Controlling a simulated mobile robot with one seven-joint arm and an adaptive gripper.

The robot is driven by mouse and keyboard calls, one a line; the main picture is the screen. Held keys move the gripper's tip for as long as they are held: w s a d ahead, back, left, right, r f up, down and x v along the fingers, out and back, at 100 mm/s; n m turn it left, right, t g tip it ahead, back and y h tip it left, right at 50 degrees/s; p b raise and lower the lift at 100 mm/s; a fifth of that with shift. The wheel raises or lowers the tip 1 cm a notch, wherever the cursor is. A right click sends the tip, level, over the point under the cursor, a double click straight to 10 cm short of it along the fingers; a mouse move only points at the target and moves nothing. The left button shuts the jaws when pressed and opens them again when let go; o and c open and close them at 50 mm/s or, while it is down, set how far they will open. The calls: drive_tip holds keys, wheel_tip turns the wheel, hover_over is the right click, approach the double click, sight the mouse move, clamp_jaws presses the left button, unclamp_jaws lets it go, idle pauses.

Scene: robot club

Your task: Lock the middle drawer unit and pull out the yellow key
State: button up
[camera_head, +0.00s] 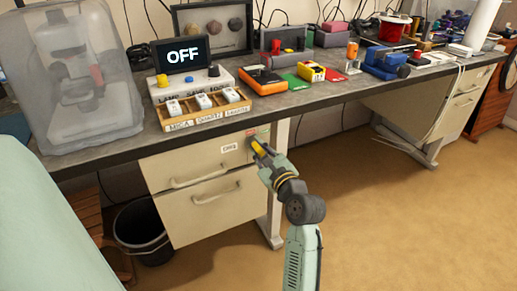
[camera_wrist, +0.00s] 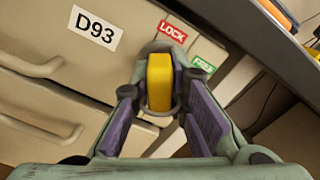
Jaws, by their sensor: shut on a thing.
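A yellow key (camera_wrist: 159,82) is at the upper right corner of a cream drawer unit (camera_head: 202,217) under the bench, in front of its lock. My gripper (camera_wrist: 160,105) is shut on the yellow key, one finger on each side of it. In the head view my gripper (camera_head: 262,150) reaches the unit's right edge. A red LOCK label (camera_wrist: 172,31) and a green label (camera_wrist: 203,66) sit above and right of the key. The keyhole is hidden behind the key and fingers.
A dark bin (camera_head: 143,232) stands left of the unit. A second drawer unit (camera_head: 432,107) is farther right. The floor in front is clear.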

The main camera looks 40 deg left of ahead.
clamp_jaws()
